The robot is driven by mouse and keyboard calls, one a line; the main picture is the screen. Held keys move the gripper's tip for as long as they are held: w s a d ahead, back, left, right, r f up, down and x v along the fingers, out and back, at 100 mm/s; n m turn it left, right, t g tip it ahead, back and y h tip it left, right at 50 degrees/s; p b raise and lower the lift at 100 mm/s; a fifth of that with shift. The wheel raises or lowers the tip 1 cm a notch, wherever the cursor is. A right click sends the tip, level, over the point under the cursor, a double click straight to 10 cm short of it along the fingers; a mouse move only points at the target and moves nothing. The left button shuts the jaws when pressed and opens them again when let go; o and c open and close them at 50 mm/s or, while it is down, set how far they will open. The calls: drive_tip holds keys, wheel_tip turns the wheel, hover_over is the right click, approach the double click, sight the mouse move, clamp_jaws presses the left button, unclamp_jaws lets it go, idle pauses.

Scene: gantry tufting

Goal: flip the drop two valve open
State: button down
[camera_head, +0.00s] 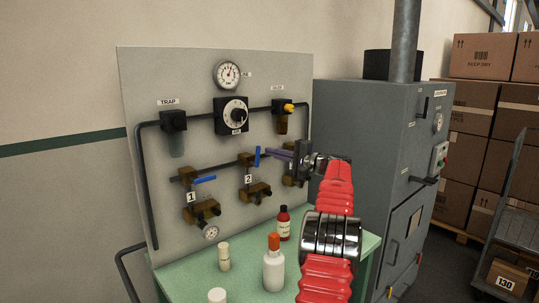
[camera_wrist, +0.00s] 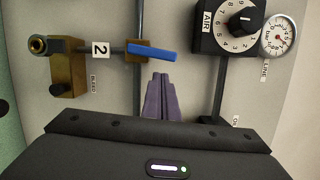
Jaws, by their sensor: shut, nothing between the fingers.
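The drop two valve has a blue lever (camera_head: 257,156) on a brass body (camera_wrist: 137,52), above the "2" label (camera_head: 248,179). The lever also shows in the wrist view (camera_wrist: 153,51). It lies roughly in line with the short drop pipe, slightly tilted. My gripper (camera_head: 269,152) is shut and empty. Its purple fingers point at the panel just right of the lever in the head view. In the wrist view the fingertips (camera_wrist: 160,76) sit just below the lever; I cannot tell whether they touch it.
Drop one's blue lever (camera_head: 204,179) lies crosswise at left. My arm partly hides another drop at right. The AIR regulator (camera_head: 232,115) and gauge (camera_head: 228,74) are above. Bottles (camera_head: 273,268) stand on the green bench (camera_head: 190,275) below. A grey cabinet (camera_head: 370,130) stands right.

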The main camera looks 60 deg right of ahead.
drive_tip(key=s+d, duration=0.1)
drive_tip(key=s, duration=1)
drive_tip(key=shift+f, duration=0.3)
drive_tip(key=shift+w, duration=0.1)
idle(0.4)
